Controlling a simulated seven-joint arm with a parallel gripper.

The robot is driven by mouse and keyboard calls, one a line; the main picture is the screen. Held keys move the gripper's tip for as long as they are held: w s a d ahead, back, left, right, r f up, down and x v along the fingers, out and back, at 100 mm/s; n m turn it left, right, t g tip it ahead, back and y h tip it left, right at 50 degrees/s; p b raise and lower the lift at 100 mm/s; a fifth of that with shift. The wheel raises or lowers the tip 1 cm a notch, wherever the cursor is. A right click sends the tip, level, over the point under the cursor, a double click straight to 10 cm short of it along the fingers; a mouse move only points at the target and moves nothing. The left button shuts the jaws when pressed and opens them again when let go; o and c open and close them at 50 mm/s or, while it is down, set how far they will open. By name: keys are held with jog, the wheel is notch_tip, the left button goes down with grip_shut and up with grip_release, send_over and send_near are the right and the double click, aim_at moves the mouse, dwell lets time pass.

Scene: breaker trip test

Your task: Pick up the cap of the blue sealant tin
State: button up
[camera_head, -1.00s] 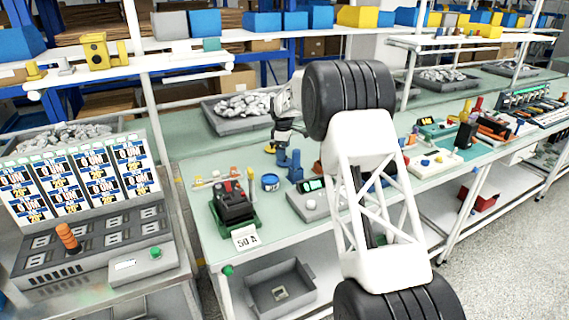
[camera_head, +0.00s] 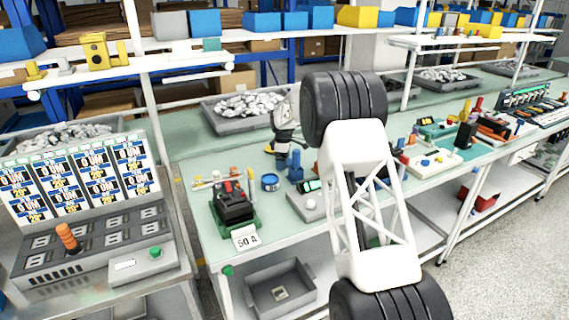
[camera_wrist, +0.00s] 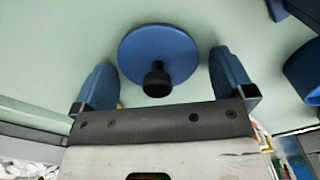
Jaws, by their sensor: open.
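The cap is a flat blue disc (camera_wrist: 140,47) with a black knob (camera_wrist: 157,80), seen from above in the wrist view. My gripper (camera_wrist: 161,62) is open, with one blue finger on each side of the cap. I see no contact between the fingers and the disc. In the head view my gripper (camera_head: 281,160) is low over the bench, and I cannot make out the cap there. A small round blue tin (camera_head: 270,182) stands on the bench in front of my gripper. A rounded blue object (camera_wrist: 304,72), perhaps the tin, is cut off at the wrist view's right edge.
A blue upright part (camera_head: 295,167) stands close to my gripper. A black-and-green breaker fixture (camera_head: 234,208) and a grey box with a green display (camera_head: 308,200) are nearby. A grey tray of metallic pieces (camera_head: 212,118) is behind. Bare green bench lies at the front left.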

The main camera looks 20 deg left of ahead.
dwell(0.4)
jog(key=c, duration=0.9)
jog(key=shift+r, duration=0.15)
jog(key=shift+r, duration=4.9)
jog(key=shift+s+r, duration=0.15)
jog(key=shift+s, duration=2.7)
jog(key=shift+s+r, duration=0.15)
jog(key=shift+s, duration=2.65)
jog(key=shift+s+r, duration=0.15)
jog(key=shift+s, duration=2.7)
